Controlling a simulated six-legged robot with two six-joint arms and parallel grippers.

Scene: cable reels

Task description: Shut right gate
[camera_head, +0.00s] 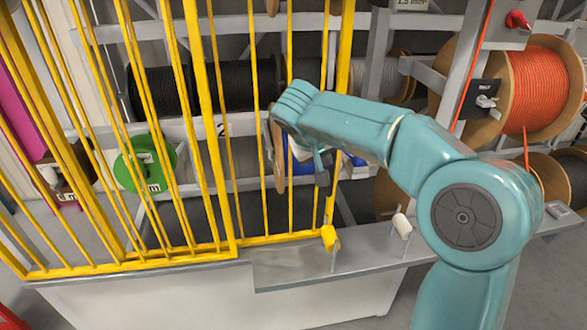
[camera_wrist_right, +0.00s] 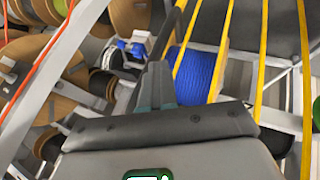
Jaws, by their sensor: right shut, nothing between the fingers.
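The right gate (camera_head: 264,238) is a yellow barred frame in the middle of the head view, in front of the reel shelves. Its thick right upright (camera_head: 345,55) passes behind my right forearm, which covers part of the bars. Yellow bars of it also show in the right wrist view (camera_wrist_right: 264,50), right of the fingers. My right gripper (camera_head: 321,178) points down near the gate's right side, its fingers shut and empty. In the wrist view the shut fingers (camera_wrist_right: 158,85) are close to the bars; I cannot tell whether they touch. My left gripper is out of view.
More yellow barring (camera_head: 120,262) stands at the left. An orange cable reel (camera_head: 535,90) is at right, a green reel (camera_head: 140,165) at left.

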